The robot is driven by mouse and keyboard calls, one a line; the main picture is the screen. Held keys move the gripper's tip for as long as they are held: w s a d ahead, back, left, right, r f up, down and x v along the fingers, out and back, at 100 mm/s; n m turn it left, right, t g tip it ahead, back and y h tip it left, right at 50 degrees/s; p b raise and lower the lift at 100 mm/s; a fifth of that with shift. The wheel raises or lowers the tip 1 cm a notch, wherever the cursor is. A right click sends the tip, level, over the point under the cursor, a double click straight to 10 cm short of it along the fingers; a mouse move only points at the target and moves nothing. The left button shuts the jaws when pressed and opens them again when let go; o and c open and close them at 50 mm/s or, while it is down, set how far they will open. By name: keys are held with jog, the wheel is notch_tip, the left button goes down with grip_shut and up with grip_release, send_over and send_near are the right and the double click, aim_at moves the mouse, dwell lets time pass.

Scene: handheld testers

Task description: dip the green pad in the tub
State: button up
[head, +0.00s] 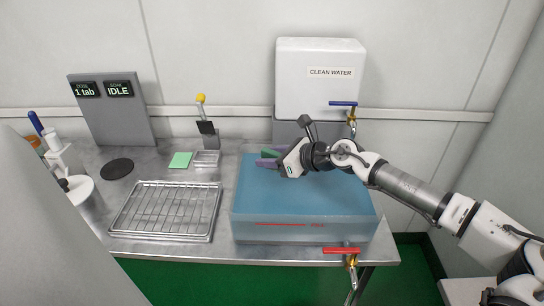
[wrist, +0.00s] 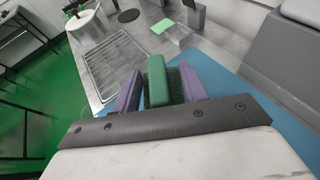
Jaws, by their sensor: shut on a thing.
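The tub (head: 305,231) is a wide translucent box full of blue liquid, with a red line on its front wall. My gripper (head: 267,157) is over the tub's back left part, with its purple fingers shut on the green pad (head: 271,153). In the wrist view the green pad (wrist: 157,82) stands between the two fingers, with a darker rough side toward the right finger. I cannot tell whether its lower edge touches the liquid.
A wire rack on a tray (head: 167,211) stands left of the tub. A light green square (head: 180,160) and a small clear dish (head: 206,158) lie behind it. A white "CLEAN WATER" tank (head: 320,80) stands behind the tub. A red-handled tap (head: 342,250) is at the front.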

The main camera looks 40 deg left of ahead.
jog(key=shift+w, duration=0.25)
jog(key=shift+s, duration=0.1)
jog(key=shift+b, duration=0.35)
jog(key=shift+d+f, duration=0.1)
jog(key=shift+f, duration=0.15)
jog(key=b, duration=0.9)
send_over(273, 202)
notch_tip(273, 202, down, 10)
jog(key=shift+r, duration=0.1)
dwell(0.8)
jog(key=shift+r+p, duration=2.3)
jog(key=shift+r, duration=4.25)
